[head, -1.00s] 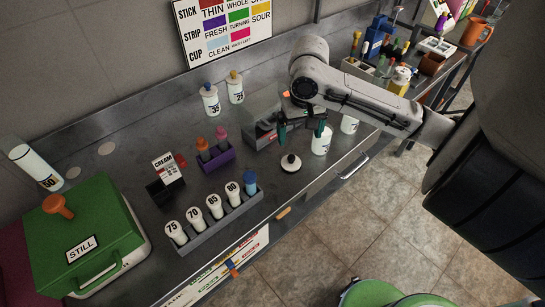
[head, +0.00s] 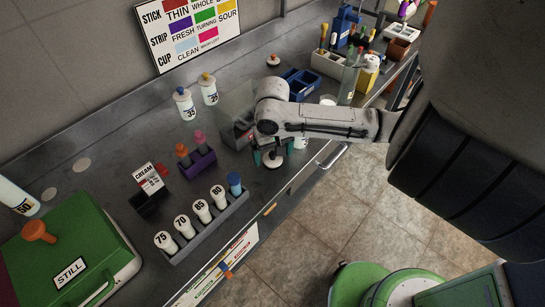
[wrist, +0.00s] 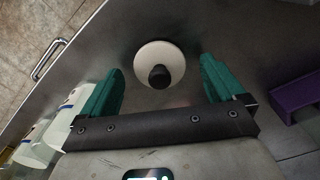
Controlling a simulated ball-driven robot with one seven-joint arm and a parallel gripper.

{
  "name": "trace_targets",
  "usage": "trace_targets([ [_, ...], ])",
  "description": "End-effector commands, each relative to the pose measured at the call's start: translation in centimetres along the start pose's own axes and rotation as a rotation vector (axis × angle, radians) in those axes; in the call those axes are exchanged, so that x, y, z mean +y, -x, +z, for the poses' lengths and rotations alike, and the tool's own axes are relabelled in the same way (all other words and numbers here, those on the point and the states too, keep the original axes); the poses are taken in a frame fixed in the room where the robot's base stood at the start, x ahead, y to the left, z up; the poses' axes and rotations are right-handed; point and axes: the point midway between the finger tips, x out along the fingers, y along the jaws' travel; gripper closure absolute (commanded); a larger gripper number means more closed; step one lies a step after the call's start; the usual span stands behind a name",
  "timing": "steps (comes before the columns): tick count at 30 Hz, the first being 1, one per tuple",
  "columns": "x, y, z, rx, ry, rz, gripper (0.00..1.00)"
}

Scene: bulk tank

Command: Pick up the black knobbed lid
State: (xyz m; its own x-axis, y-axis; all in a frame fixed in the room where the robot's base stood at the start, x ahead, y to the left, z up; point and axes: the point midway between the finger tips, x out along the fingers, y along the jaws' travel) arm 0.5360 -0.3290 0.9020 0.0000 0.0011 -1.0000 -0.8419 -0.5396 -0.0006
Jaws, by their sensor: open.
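The lid (head: 272,165) is a small white disc with a black knob, lying on the steel counter near its front edge. In the wrist view the lid (wrist: 148,52) lies flat, its black knob (wrist: 159,76) pointing toward the camera. My gripper (head: 273,155) is above and around the lid in the head view, partly hiding it. In the wrist view my gripper (wrist: 162,68) has its teal fingers wide apart, one on either side of the lid, with clear gaps and nothing held.
White cups (head: 302,142) stand close to the right of my gripper. A purple rack (head: 199,164) and a grey rack of numbered white bottles (head: 207,228) are to the left. A dark grey box (head: 237,133) is behind. The counter's front edge and drawer handle (head: 333,155) are near.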

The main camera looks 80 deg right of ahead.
Motion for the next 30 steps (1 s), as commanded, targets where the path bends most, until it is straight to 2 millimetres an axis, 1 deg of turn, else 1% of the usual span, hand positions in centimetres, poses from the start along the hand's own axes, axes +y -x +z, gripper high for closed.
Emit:
trace_targets([
  [3,0.03,-0.48,-0.01,0.000,0.000,0.001,0.04],
  [8,0.01,-0.49,-0.01,0.001,0.001,0.001,0.04],
  [9,0.01,-0.48,-0.01,0.001,0.001,0.001,0.06],
  [27,0.02,-0.44,-0.02,0.001,0.001,0.001,0.64],
  [30,0.02,-0.44,-0.02,0.001,0.001,0.001,0.64],
])
